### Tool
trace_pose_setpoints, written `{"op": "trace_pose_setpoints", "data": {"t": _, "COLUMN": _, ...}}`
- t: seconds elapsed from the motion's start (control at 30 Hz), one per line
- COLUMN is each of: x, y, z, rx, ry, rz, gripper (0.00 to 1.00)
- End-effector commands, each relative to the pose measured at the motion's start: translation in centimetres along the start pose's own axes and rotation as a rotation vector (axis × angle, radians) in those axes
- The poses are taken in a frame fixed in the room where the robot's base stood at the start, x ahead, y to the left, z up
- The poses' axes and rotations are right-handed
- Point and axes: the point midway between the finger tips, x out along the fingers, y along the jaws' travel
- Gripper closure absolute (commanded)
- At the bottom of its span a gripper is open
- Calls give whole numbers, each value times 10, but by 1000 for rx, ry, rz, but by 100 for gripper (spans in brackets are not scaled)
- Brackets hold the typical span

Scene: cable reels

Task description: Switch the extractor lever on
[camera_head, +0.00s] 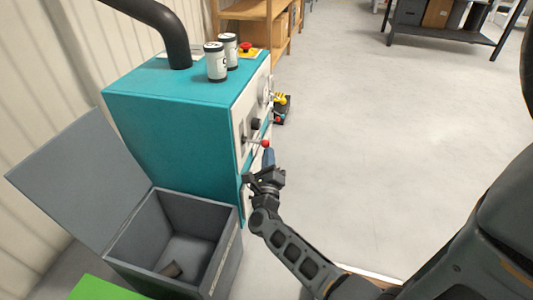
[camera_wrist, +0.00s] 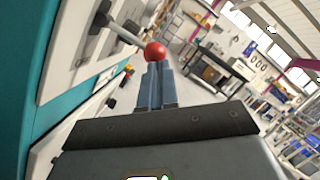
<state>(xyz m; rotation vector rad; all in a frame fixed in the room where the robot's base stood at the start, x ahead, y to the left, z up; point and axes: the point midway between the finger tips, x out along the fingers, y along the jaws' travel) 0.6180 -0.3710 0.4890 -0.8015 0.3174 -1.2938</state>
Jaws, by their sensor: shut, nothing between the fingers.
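The extractor is a teal cabinet (camera_head: 172,125) with a pale front panel. Its lever is a metal rod with a red ball knob (camera_head: 265,143), sticking out from the panel. In the wrist view the red knob (camera_wrist: 154,51) is just beyond my fingertips, and the lever rod (camera_wrist: 125,33) runs from it to a dark pivot at upper left. My gripper (camera_head: 269,156) is at the panel front, just below the knob. Its blue-grey fingers (camera_wrist: 157,72) are closed together with nothing between them. I cannot tell whether the fingertips touch the knob.
A grey open-lidded bin (camera_head: 190,232) stands against the cabinet's near side, left of my arm. Two white canisters (camera_head: 216,62) and a red button on yellow (camera_head: 246,48) sit on the cabinet top. Open floor (camera_head: 370,150) lies to the right.

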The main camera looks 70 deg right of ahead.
Motion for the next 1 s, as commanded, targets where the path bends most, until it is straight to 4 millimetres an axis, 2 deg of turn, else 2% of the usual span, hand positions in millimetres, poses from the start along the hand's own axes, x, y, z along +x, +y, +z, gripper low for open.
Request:
{"op": "trace_pose_setpoints", "data": {"t": 0.03, "x": 3, "y": -9, "z": 8, "rx": -38, "ry": 0, "rz": 11, "gripper": 100}}
{"op": "trace_pose_setpoints", "data": {"t": 0.37, "x": 7, "y": -20, "z": 19, "rx": -249, "ry": 0, "rz": 78, "gripper": 100}}
{"op": "trace_pose_setpoints", "data": {"t": 1.0, "x": 8, "y": -23, "z": 24, "rx": -243, "ry": 1, "rz": 76, "gripper": 100}}
